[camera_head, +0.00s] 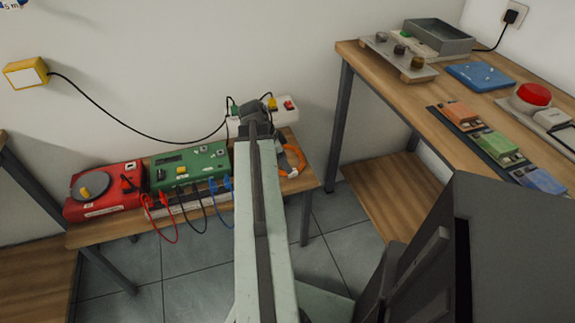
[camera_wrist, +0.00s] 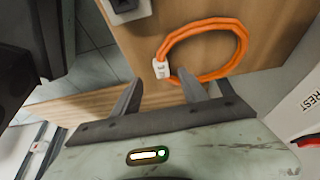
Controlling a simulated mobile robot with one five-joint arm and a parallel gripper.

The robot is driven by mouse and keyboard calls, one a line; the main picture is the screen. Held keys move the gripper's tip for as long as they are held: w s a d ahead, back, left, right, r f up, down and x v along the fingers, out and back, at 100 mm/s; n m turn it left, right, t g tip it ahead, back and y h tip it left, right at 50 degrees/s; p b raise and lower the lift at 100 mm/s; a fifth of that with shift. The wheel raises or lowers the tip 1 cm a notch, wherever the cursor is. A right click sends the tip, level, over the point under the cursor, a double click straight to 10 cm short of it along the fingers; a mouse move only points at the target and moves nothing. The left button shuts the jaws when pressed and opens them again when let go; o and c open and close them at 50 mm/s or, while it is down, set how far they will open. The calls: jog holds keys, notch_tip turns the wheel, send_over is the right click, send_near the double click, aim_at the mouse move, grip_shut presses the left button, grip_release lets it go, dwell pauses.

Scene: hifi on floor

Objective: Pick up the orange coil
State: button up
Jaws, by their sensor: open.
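The orange coil (camera_wrist: 197,25) lies as a ring on the brown wooden surface in the wrist view, with a small white tag (camera_wrist: 161,69) on its left side. In the head view the coil (camera_head: 301,157) shows partly at the right end of the low bench, beside my arm, which hides the rest. My gripper (camera_wrist: 158,82) is open, with nothing between its fingers. In the wrist view the coil is ahead of the fingers, and the right fingertip appears near its lower left edge. I cannot tell whether they touch.
A green device (camera_head: 190,165) and a red device (camera_head: 103,192) with cables stand on the low bench (camera_head: 120,231) to the left. A white power strip (camera_head: 283,112) is behind. A taller table (camera_head: 395,88) with a red button (camera_head: 534,94) stands at right.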

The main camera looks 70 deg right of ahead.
aim_at(295, 171)
jog(key=shift+f, duration=0.15)
jog(key=b+x, duration=0.4)
jog(key=x, duration=0.1)
jog(key=shift+w+d+f+b, duration=0.15)
jog(key=shift+f+b, duration=0.1)
jog(key=shift+b, duration=0.15)
jog(key=shift+r, duration=0.2)
grip_shut()
